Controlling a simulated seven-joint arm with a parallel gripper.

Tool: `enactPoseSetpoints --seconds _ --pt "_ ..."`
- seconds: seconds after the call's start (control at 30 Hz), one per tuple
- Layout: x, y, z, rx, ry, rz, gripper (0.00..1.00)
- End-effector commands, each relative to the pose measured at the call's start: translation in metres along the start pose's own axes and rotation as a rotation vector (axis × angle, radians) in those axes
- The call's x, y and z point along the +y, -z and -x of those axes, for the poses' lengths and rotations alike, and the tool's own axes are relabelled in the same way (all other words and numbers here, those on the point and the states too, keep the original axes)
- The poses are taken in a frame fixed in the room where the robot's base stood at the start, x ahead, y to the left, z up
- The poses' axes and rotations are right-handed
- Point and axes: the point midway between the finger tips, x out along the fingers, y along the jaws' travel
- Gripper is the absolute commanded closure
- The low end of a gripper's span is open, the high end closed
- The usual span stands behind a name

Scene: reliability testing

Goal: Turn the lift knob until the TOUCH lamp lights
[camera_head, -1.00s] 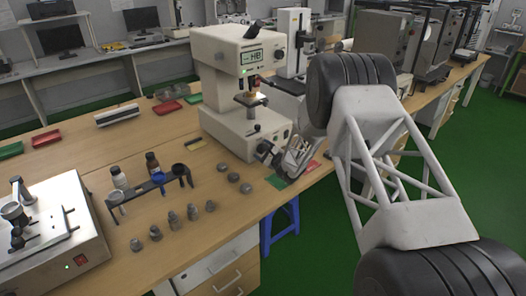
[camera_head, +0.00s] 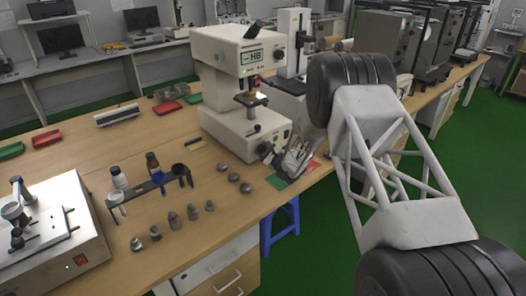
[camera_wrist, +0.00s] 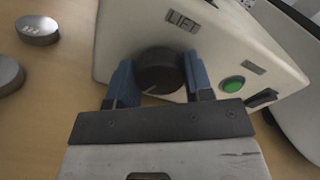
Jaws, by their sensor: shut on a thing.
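The lift knob (camera_wrist: 160,70) is a round black dial on the tester's base, under a LIFT label (camera_wrist: 183,21). A pale mark on it points to the lower left in the wrist view. My gripper (camera_wrist: 160,78) is shut on the knob, with one blue-grey finger on each side. In the head view my gripper (camera_head: 268,153) is at the tester's lower front and hides the knob. The cream hardness tester (camera_head: 240,95) has a display (camera_head: 250,57) that seems to read HB. A green round light or button (camera_wrist: 232,84) is right of the knob. I cannot make out a TOUCH label.
Loose metal pieces (camera_head: 234,177) lie on the bench in front of the tester. A black rack (camera_head: 150,186) with bottles stands left of them. A black switch (camera_wrist: 262,99) is right of the green light.

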Motion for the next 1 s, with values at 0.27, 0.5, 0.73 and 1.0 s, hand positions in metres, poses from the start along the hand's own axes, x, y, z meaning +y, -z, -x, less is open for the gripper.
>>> enactPoseSetpoints --seconds 0.27,0.5,0.73,1.0 --pt "0.001 0.001 0.001 0.001 0.000 -0.004 0.52" --pt "0.000 0.001 0.001 0.001 0.000 -0.003 0.27" --pt "0.000 0.000 0.001 0.001 0.000 -0.003 0.27" --pt "-0.001 0.001 0.015 0.001 0.001 -0.003 0.27"
